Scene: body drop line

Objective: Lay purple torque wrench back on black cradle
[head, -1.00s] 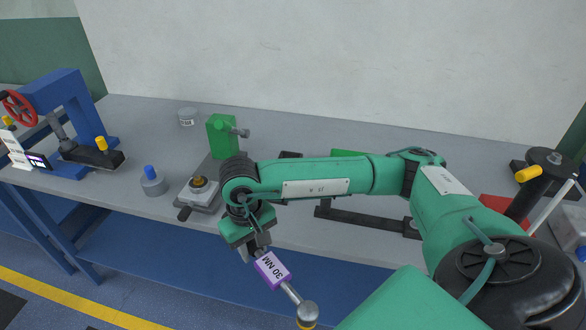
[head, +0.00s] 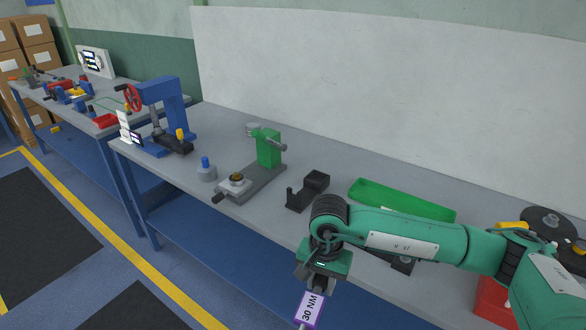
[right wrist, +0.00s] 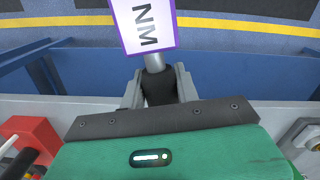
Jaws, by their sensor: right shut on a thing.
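The purple torque wrench, with a white "30 NM" label (head: 310,308), hangs below my right gripper (head: 320,284), past the bench's front edge. The wrist view shows my right gripper (right wrist: 158,88) shut on the dark grip of the wrench (right wrist: 145,25); its far end is cut off. A long black piece that looks like the cradle (head: 402,264) lies on the bench behind my right arm, which hides most of it. The gripper is in front of it and to its left. My left gripper is not in view.
On the grey bench (head: 240,140) are a green press fixture (head: 268,150), a small black holder (head: 308,190), a green tray (head: 400,200), a blue-topped weight (head: 206,170) and a blue arbor press (head: 165,105). A red box (head: 495,298) is at right.

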